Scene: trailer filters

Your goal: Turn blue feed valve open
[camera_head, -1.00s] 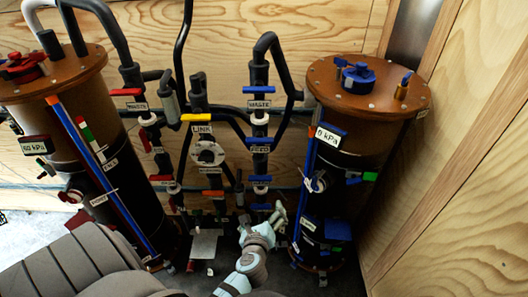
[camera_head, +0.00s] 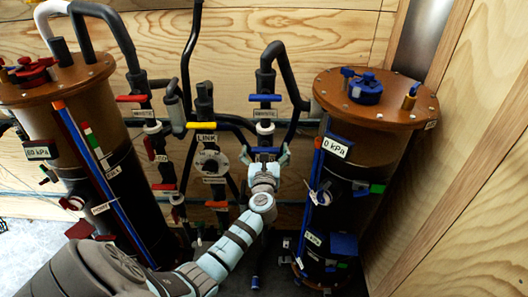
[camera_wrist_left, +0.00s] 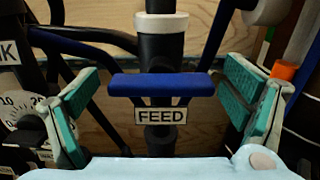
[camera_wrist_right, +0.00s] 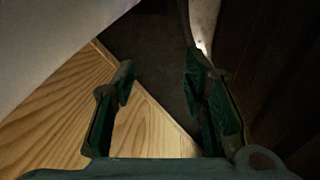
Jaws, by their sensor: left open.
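The blue feed valve handle (camera_wrist_left: 162,85) lies crosswise on a dark vertical pipe in the left wrist view, above a white FEED label (camera_wrist_left: 161,116). In the head view the blue feed handle (camera_head: 264,150) shows just beyond my left gripper (camera_head: 266,158). My left gripper is open, with its teal fingers (camera_wrist_left: 160,100) on either side of the handle and gaps at both ends. Its label is hidden by the gripper in the head view. My right gripper (camera_wrist_right: 160,95) is open and empty in the right wrist view, over a dark floor and wood panel.
Another blue handle (camera_head: 264,98) sits higher on the same pipe. A yellow LINK handle (camera_head: 201,125) and a round gauge (camera_head: 210,162) are to the left. The right tank (camera_head: 365,130) reads 0 kPa and stands close to the right. A left tank (camera_head: 85,140) stands at far left.

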